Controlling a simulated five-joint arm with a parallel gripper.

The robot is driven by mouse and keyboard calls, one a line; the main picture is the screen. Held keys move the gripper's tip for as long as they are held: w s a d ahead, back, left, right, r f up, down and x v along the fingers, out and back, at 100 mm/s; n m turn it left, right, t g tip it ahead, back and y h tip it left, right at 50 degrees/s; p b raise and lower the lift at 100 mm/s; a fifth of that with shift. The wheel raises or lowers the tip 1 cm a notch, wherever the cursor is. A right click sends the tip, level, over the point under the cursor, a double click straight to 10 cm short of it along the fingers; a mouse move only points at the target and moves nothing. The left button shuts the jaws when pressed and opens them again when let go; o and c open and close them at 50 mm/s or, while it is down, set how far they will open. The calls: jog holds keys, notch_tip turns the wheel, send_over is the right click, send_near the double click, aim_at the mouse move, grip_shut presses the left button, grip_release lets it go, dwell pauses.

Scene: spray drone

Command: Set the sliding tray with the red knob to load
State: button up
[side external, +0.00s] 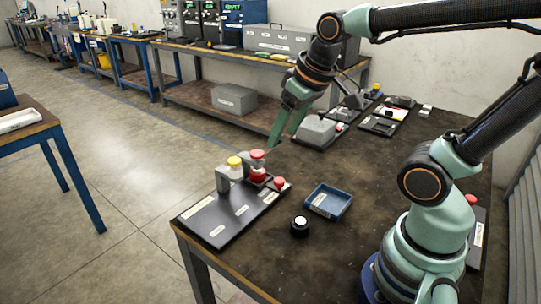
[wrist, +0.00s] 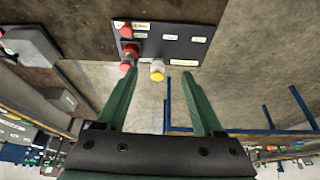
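A dark base plate (side external: 225,218) with several white labels lies at the table's front left corner. The small red knob (side external: 279,183) is at its far right end, beside a dark tray (side external: 262,181) holding a red-capped bottle (side external: 257,165). A yellow-capped bottle (side external: 235,166) stands to its left by a grey block. In the wrist view the red knob (wrist: 126,31) is near the top, with the red bottle (wrist: 129,55) just below. My gripper (side external: 283,138) is open and empty, above and beyond the bottles, apart from the knob. The label texts are too small to read.
A blue bin (side external: 330,202) and a black round knob (side external: 299,226) sit right of the plate. A grey box (side external: 315,131) and other devices stand farther back on the table.

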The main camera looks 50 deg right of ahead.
jog(key=w+d+f+m+g, duration=0.1)
jog(key=w+d+f+g, duration=0.2)
jog(key=w+d, duration=0.2)
jog(key=m+g, duration=0.1)
jog(key=g, duration=0.1)
send_near(279, 180)
notch_tip(279, 180, down, 8)
jog(key=shift+s+d+f, duration=0.15)
jog(key=shift+c, duration=0.3)
grip_shut()
dwell(1.3)
